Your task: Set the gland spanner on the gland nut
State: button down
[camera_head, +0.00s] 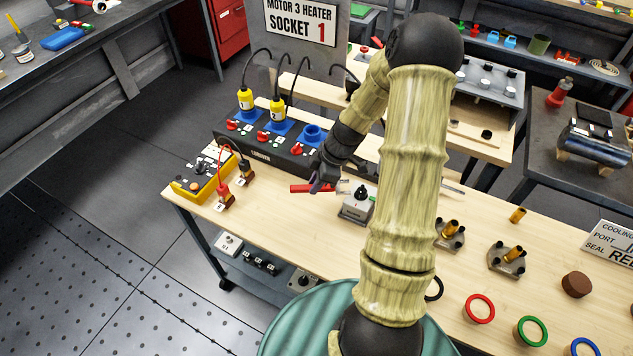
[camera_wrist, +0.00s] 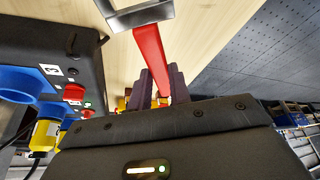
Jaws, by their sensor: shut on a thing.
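My gripper (camera_head: 322,184) is shut on the gland spanner, holding it by its red handle (camera_head: 300,188) above the bench. In the wrist view the red handle (camera_wrist: 150,55) runs between my fingers (camera_wrist: 161,80), with the grey metal jaw (camera_wrist: 140,14) at the far end. A small light-grey box with a black fitting (camera_head: 360,193) on top stands just right of my gripper. This fitting may be the gland nut, but it is too small to be sure. The spanner's jaw is apart from it, to its left.
Behind my gripper is a dark socket panel (camera_head: 262,152) with yellow plugs in two blue sockets and one empty blue socket (camera_head: 310,134). A yellow tester (camera_head: 200,182) sits at left. Flanges (camera_head: 507,261) and coloured rings (camera_head: 480,308) lie at right. Bare wood (camera_head: 285,225) is in front.

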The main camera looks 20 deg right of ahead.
jog(key=shift+f+b, duration=1.2)
jog(key=shift+f, duration=0.3)
jog(key=shift+s+d+r, duration=0.1)
jog(key=shift+d+r, duration=0.1)
jog(key=shift+d, duration=0.15)
jog(key=shift+s+d, duration=0.2)
jog(key=shift+d, duration=0.25)
jog(key=shift+s+d, duration=0.3)
jog(key=shift+d, duration=0.35)
jog(key=shift+s+d, duration=0.25)
jog(key=shift+d, duration=0.4)
dwell(0.4)
